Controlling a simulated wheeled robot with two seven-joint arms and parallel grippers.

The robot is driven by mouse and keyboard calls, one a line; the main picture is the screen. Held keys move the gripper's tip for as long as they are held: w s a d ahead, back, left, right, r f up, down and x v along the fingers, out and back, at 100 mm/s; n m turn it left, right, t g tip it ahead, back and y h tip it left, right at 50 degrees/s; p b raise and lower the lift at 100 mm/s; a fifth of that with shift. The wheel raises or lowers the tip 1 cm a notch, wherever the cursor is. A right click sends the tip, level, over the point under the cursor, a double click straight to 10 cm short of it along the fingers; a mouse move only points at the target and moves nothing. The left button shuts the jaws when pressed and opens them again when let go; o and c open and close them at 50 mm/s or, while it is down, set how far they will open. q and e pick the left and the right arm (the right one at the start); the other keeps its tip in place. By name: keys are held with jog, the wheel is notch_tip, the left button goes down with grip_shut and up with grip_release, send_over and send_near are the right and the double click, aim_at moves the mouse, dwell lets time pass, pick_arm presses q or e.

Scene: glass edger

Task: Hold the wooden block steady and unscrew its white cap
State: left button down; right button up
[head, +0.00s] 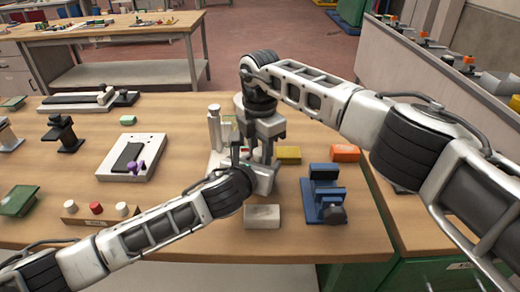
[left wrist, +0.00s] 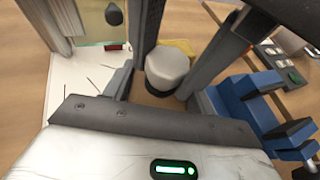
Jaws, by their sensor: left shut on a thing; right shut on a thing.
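The white cap (left wrist: 167,66) shows in the left wrist view, a faceted pale knob above a dark ring. The brown wooden block (left wrist: 150,97) is under it, mostly hidden by gripper parts. My left gripper (left wrist: 160,100) is shut on the block, low in front of me. My right gripper (head: 254,156) comes down from above, and its grey fingers flank the cap in the left wrist view, shut on it. In the head view the grippers overlap and hide the block and cap, so I cannot tell the cap's seating there.
A blue fixture (head: 324,197) and a pale block (head: 262,216) stand near the front. A yellow box (head: 288,155) and an orange box (head: 345,153) are behind. A wooden rack with knobs (head: 75,217) and a white board (head: 110,168) lie left. The front-right table edge is close.

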pick_arm(q)
jog(key=shift+s+d, duration=0.25)
jog(key=shift+d, duration=0.05)
pick_arm(e)
jog(key=shift+w+r, duration=0.1)
jog(key=shift+w, duration=0.1)
jog(key=o, duration=1.1)
jog(key=shift+c, duration=0.2)
pick_arm(q)
jog(key=shift+a, duration=0.1)
jog(key=shift+w, duration=0.1)
pick_arm(e)
jog(key=shift+s, duration=0.1)
pick_arm(q)
jog(key=shift+a, duration=0.1)
